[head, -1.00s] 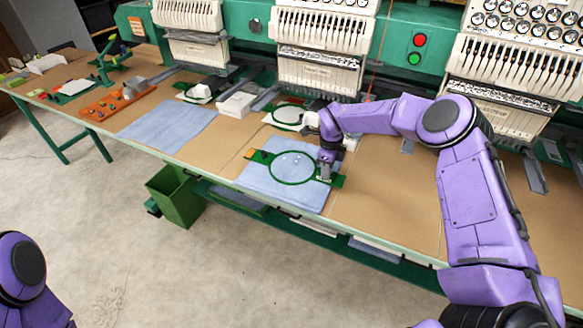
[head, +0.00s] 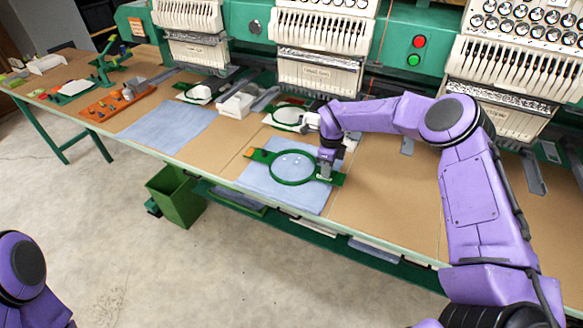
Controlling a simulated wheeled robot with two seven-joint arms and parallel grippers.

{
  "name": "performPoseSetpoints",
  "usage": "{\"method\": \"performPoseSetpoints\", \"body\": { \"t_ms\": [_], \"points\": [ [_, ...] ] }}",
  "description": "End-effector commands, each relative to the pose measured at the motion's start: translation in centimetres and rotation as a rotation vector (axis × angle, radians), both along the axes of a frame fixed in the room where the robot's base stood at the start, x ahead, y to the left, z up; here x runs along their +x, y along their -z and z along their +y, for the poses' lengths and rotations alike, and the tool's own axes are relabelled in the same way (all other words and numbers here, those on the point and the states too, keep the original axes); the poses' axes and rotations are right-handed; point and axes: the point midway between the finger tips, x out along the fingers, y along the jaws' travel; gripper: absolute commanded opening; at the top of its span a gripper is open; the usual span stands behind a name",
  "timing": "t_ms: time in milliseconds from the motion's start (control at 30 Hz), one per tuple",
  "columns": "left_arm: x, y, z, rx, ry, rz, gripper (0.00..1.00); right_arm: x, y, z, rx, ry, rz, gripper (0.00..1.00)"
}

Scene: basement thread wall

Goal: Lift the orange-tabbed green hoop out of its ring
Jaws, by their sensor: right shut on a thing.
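The green hoop (head: 292,184) with an orange tab (head: 249,153) on its left arm is over a light blue cloth (head: 262,184) on the table. My right gripper (head: 325,174) is shut on the hoop's right side, near its right green arm. The hoop's rim looks thick and stands slightly raised, with cloth showing through its opening. The outer ring cannot be told apart clearly from the hoop. My left gripper is out of view; only part of my left arm shows at the lower left.
A second green hoop with white fabric (head: 288,115) lies behind, under the embroidery machine heads (head: 318,70). A white block (head: 237,104) and another blue cloth (head: 168,126) are to the left. The brown tabletop (head: 385,200) on the right is clear. A green bin (head: 176,200) stands below the table edge.

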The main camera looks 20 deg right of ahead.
Motion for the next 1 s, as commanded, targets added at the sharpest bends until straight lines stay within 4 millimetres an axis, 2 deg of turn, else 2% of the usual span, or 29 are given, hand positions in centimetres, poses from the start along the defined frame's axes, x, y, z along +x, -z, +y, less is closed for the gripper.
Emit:
{"method": "performPoseSetpoints", "body": {
  "t_ms": [667, 1000],
  "points": [
    [0.0, -1.3, 0.0, 0.0, 0.0, 0.0, 0.38, 0.1, -2.4, 0.0, 0.001, 0.0, -0.002, 0.0],
    [0.0, -3.4, 0.0, 0.0, 0.0, 0.0, 0.38, 0.0, -5.6, 0.0, 0.001, 0.0, -0.002, 0.0]
  ]
}}
